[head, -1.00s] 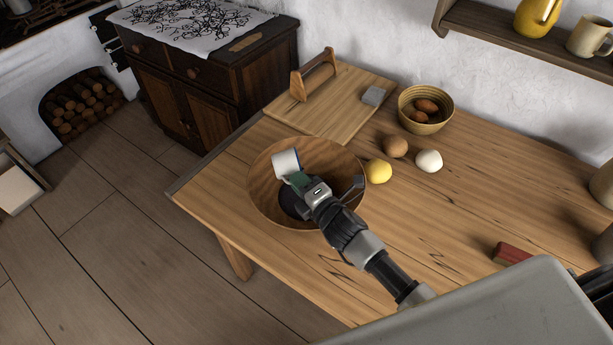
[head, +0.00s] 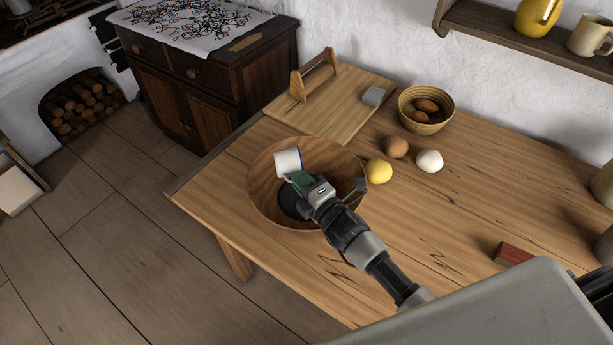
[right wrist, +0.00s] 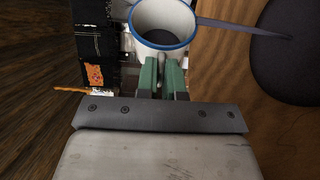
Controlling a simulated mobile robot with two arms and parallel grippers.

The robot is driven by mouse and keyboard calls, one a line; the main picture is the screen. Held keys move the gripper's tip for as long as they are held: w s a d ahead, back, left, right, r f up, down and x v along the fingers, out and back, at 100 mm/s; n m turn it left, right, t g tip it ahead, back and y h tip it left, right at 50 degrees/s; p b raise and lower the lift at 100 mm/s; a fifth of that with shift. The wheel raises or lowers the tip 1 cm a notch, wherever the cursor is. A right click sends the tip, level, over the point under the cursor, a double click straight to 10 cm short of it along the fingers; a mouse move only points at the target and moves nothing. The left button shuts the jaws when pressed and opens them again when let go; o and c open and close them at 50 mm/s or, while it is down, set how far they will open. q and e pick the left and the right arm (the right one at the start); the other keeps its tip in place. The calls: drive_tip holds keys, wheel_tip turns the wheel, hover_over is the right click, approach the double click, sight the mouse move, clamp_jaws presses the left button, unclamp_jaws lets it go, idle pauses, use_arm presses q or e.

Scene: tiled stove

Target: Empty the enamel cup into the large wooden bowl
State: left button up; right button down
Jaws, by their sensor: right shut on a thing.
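The enamel cup (head: 287,161), white with a blue rim, is tipped on its side over the far left part of the large wooden bowl (head: 262,190). My right gripper (head: 298,179) is shut on it. In the right wrist view the cup (right wrist: 162,45) sits between the green fingertips (right wrist: 162,78). A thin dark stream (right wrist: 240,25) runs from its rim to a dark pool (right wrist: 287,60) in the bowl. In the head view the dark pool (head: 288,202) shows partly behind my gripper. My left gripper is not in view.
A lemon (head: 379,171), a brown egg (head: 396,147) and a white egg (head: 429,161) lie right of the bowl. Behind are a wooden board (head: 325,108) and a small bowl (head: 439,99) holding brown things. A red block (head: 511,253) lies at the right.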

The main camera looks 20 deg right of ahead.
drive_tip(key=shift+d+r+m+t+b, duration=0.1)
drive_tip(key=shift+d+m+t+b, duration=0.15)
drive_tip(key=shift+m+b, duration=0.4)
idle(0.8)
drive_tip(key=shift+s+d+r+m+t+y+p, duration=0.15)
drive_tip(key=shift+r+m+t+p, duration=0.1)
drive_tip(key=shift+r+m, duration=0.25)
drive_tip(key=shift+w+d+r+m+t+y+p, duration=0.1)
drive_tip(key=shift+r+m+t+y, duration=0.15)
drive_tip(key=shift+m, duration=0.3)
idle(0.3)
drive_tip(key=shift+d+m+h+b, duration=0.15)
drive_tip(key=shift+m+h+b, duration=0.15)
drive_tip(key=shift+m, duration=0.1)
